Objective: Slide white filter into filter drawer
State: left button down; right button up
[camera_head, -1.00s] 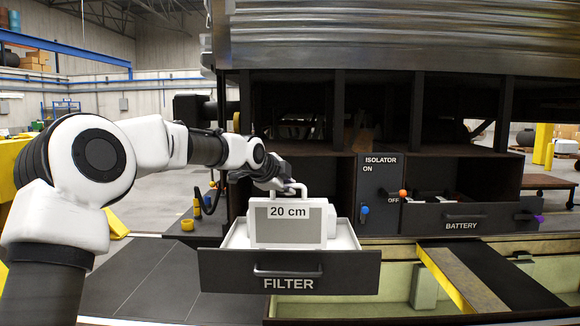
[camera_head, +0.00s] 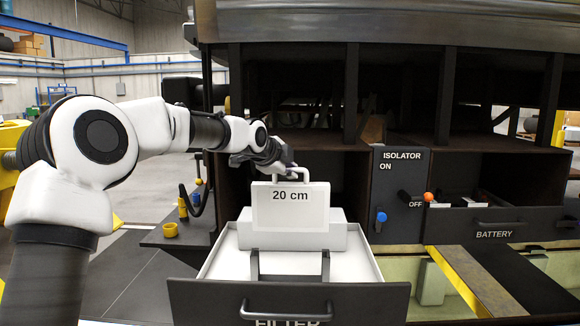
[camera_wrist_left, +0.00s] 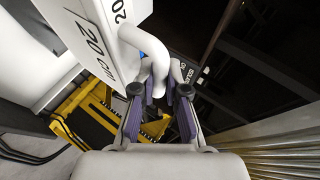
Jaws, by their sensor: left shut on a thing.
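The white filter (camera_head: 290,213), a block marked "20 cm" with a curved handle on top, stands upright above the open filter drawer (camera_head: 212,262). My left gripper (camera_head: 282,168) is shut on its handle. In the left wrist view the handle (camera_wrist_left: 148,45) runs down between the purple-padded fingers (camera_wrist_left: 165,92), and the marked face of the filter shows at upper left. A wider white block (camera_head: 342,237) shows around the lower part of the filter. I cannot tell whether the filter touches the drawer floor. My right gripper is not in view.
Two dark uprights (camera_head: 326,265) stand inside the drawer near its handled front (camera_head: 200,300). The isolator panel (camera_head: 396,195) and battery drawer (camera_head: 460,225) are to the right. A dark cavity is behind the filter. A yellow cup (camera_head: 171,230) stands at left.

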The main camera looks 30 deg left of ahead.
aim_at(288, 189)
pick_arm(q)
jog(key=shift+s+d+r, duration=0.15)
jog(key=shift+s+r, duration=0.05)
jog(key=shift+r, duration=0.15)
jog(key=shift+f, duration=0.35)
notch_tip(288, 189, down, 4)
jog(key=b, duration=0.2)
jog(key=shift+s+b, duration=0.1)
jog(key=shift+b, duration=0.25)
jog(key=shift+f+b, duration=0.45)
jog(key=shift+f, duration=0.25)
jog(key=shift+r, duration=0.1)
jog(key=shift+p, duration=0.6)
